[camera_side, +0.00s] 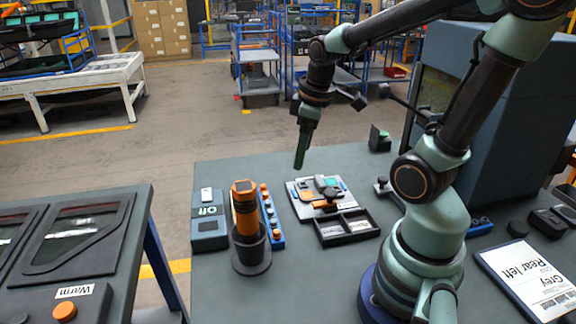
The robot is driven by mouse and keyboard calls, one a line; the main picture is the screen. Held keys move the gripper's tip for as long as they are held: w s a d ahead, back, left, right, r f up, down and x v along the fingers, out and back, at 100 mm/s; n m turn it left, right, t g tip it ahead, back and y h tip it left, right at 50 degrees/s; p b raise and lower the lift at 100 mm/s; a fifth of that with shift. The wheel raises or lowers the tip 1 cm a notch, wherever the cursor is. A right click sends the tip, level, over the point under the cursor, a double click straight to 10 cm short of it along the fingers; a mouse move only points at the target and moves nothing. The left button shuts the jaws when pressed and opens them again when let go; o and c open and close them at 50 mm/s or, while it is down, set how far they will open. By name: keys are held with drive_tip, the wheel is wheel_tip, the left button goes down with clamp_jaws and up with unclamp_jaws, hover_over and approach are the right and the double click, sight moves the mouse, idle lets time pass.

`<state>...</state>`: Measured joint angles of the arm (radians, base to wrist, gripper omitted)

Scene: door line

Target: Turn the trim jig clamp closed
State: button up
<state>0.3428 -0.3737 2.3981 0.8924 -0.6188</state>
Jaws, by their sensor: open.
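The trim jig (296,193) appears to be the light plate with dark and teal parts on the table, mid-picture. A small orange bar with a black knob, which looks like its clamp (325,203), sits at the plate's front. Whether the clamp is open or closed is too small to tell. My gripper (299,164) hangs pointing down above and behind the jig, left of the clamp, apart from it. It is open, with nothing visible in it; its fingers overlap from this side.
A black two-part tray (348,228) stands in front of the jig. To the left are a blue strip with orange knobs (271,216), an orange tool (244,205) in a black holder (251,252) and a grey box (209,233). A sign (530,278) lies at right.

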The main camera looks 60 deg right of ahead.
sight(330, 192)
drive_tip(key=s+d+f+n, duration=0.1)
drive_tip(key=d+f, duration=0.1)
drive_tip(key=s+d+f+n+g, duration=0.1)
drive_tip(key=d+f, duration=0.1)
drive_tip(key=d, duration=0.1)
drive_tip(key=s+d+f+g, duration=0.1)
drive_tip(key=s+d, duration=0.1)
drive_tip(key=shift+d+f+n+y, duration=0.3)
drive_tip(key=shift+f+n+y, duration=0.1)
drive_tip(key=shift+f, duration=3.75)
clamp_jaws()
